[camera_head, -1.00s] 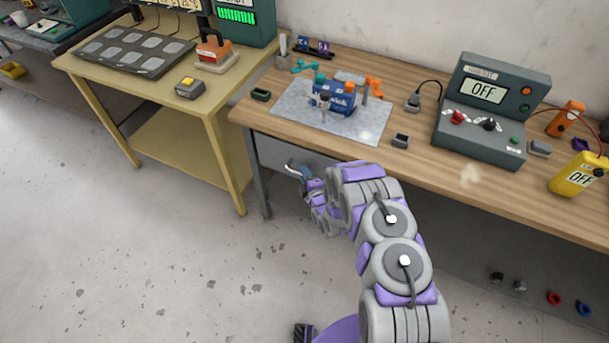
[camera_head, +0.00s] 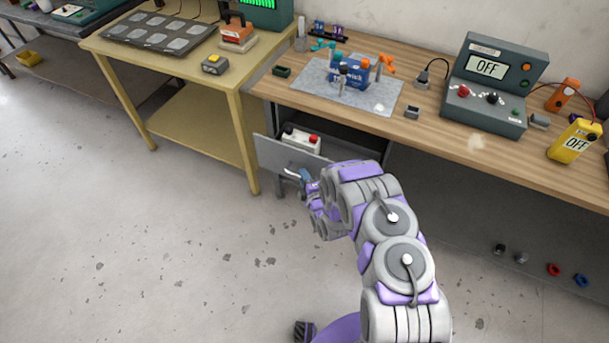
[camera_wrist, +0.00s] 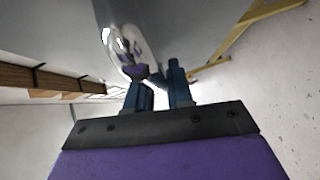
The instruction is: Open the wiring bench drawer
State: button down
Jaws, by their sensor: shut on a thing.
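The wiring bench (camera_head: 450,134) has a wooden top and stands against the wall. Its grey drawer (camera_head: 274,158) is pulled part way out under the left end of the bench. A white box with a red part (camera_head: 301,141) shows inside the drawer. My gripper (camera_head: 299,176) is at the drawer front, shut on the bright metal handle (camera_head: 291,172). In the wrist view the two blue fingers of my gripper (camera_wrist: 160,75) are close to the shiny handle (camera_wrist: 122,45). My arm hides the right part of the drawer front.
A yellow table (camera_head: 200,85) stands to the left, close to the open drawer. On the bench are a grey mat (camera_head: 375,103), a test unit (camera_head: 488,97) and a yellow meter (camera_head: 575,140). The floor in front of the drawer is clear.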

jog(key=shift+s+f, duration=0.25)
jog(key=shift+s, duration=0.05)
jog(key=c, duration=1.3)
grip_release()
jog(key=shift+o, duration=0.9)
jog(key=shift+w, duration=0.1)
jog(key=shift+r, duration=0.1)
